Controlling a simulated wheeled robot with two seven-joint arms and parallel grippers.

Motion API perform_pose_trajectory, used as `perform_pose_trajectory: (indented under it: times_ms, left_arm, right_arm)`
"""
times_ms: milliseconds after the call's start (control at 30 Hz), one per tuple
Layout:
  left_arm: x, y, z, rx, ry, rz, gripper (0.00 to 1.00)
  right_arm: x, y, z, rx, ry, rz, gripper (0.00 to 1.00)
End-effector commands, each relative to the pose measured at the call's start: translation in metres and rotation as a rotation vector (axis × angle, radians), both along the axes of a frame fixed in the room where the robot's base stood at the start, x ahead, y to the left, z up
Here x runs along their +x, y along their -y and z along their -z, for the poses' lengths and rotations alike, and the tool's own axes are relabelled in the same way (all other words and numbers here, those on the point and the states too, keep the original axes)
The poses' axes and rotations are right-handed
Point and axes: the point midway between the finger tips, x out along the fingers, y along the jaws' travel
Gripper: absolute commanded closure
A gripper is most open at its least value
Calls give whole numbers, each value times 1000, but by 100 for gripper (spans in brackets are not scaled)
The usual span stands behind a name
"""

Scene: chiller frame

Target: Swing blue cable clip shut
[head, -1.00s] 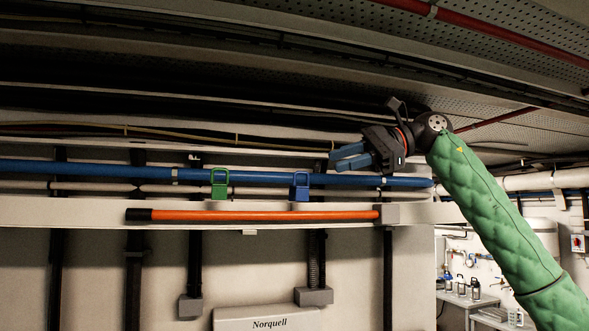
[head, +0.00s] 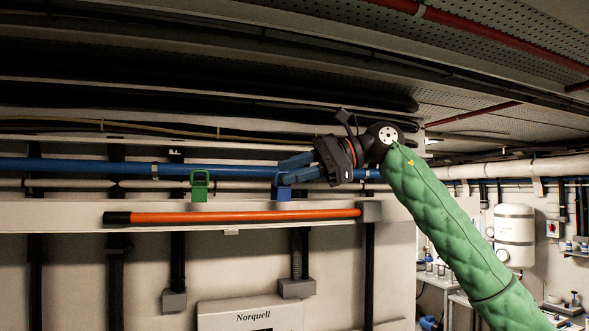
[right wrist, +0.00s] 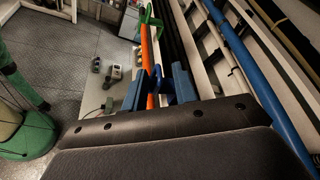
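The blue cable clip (head: 283,192) sits on the white rail below the blue pipe. My right gripper (head: 283,168) is at the clip, its blue fingers pointing left and partly covering the clip's upper part. In the right wrist view the fingers (right wrist: 158,88) are spread apart. The dark blue clip (right wrist: 160,92) shows between them, partly hidden; I cannot tell whether they touch it or how far its loop is swung. A green clip (head: 199,187) stands on the rail further left, its loop raised. My left gripper is out of view.
The blue pipe (head: 110,168) runs along the wall behind the clips. An orange bar (head: 245,215) is fixed just below them along the rail (head: 60,214). Dark trays and pipes hang above. A bench with equipment stands at the far right.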

Motion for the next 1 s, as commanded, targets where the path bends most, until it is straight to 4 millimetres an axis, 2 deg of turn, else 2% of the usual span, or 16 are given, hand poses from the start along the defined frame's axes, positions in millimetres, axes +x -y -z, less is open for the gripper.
perform_pose_trajectory:
  times_ms: [33, 133, 1000]
  left_arm:
    - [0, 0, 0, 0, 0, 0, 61]
    - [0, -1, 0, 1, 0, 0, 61]
    - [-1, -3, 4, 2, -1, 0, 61]
  right_arm:
    - [0, 0, 0, 0, 0, 0, 80]
    - [0, 0, 0, 0, 0, 0, 99]
    - [-2, 2, 0, 6, 12, 2, 100]
